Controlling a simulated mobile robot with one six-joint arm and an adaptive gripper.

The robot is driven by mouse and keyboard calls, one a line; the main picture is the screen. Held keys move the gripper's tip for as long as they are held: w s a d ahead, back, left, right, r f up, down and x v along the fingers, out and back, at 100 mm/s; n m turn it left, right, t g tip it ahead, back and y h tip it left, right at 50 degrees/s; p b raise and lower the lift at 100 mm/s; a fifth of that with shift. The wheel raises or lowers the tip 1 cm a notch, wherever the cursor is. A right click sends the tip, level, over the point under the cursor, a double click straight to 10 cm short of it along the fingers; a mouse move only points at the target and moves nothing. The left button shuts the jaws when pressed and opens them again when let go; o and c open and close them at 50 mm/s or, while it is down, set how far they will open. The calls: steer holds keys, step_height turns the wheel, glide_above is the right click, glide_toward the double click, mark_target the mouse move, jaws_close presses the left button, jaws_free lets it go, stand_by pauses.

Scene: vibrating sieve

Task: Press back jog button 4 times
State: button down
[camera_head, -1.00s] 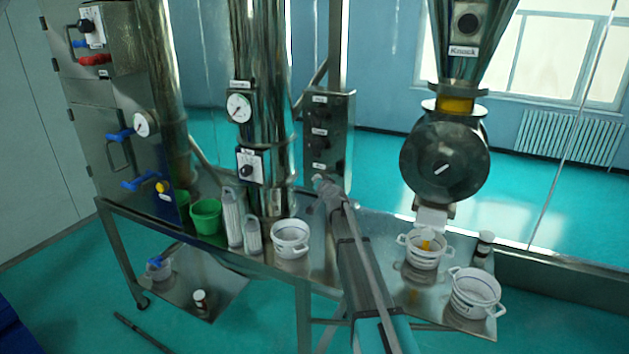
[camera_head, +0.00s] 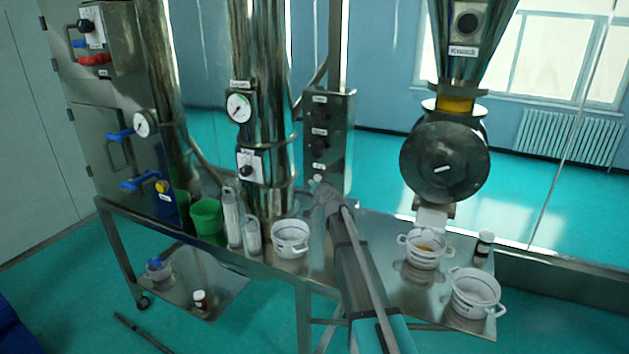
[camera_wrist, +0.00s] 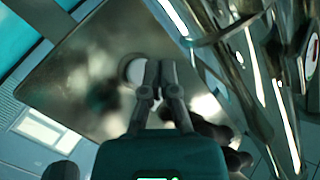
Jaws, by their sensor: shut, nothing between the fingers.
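A grey metal control box (camera_head: 341,135) stands upright behind the bench, with dark knobs and small labels too small to read. My gripper (camera_head: 319,182) is shut and empty at the box's lower front, just under its lowest label. In the wrist view, my shut fingertips (camera_wrist: 156,68) are close over the metal panel (camera_wrist: 85,80), overlapping the right edge of a round pale button (camera_wrist: 133,71). I cannot read which button this is, nor tell whether the fingers touch it. In the head view, the gripper hides that spot.
Another white pot (camera_head: 475,292) is at the bench's right end. A white pot (camera_head: 290,238), clear cylinders (camera_head: 232,217) and a green bucket (camera_head: 206,217) stand left of my arm.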

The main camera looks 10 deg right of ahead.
steer(key=s+a, duration=0.2)
steer(key=s, duration=0.1)
steer(key=shift+s+a, duration=0.15)
steer(key=shift+a, duration=0.05)
stand_by(0.7)
steer(key=s+a+f+n+g+y+b, duration=0.1)
steer(key=s+a+f+n+g+b, duration=0.2)
steer(key=s+f, duration=0.5)
steer(key=s+a+f+n+g+y+b, duration=0.15)
steer(key=s+f+g, duration=0.4)
steer(key=s, duration=0.55)
steer(key=s+d+f+g+h+b, duration=0.1)
steer(key=s+f+g, duration=0.1)
steer(key=s, duration=0.6)
steer(key=s+d+f+g+h+b, duration=0.2)
steer(key=s+f, duration=0.3)
steer(key=s, duration=0.3)
steer(key=s+d+f+n+g+h+b, duration=0.1)
steer(key=s+f+g+h, duration=0.1)
steer(key=s, duration=0.6)
step_height(320, 180, down, 2)
steer(key=shift+s+d+f+g, duration=0.2)
steer(key=shift+s+d+g, duration=0.05)
steer(key=shift+g, duration=0.6)
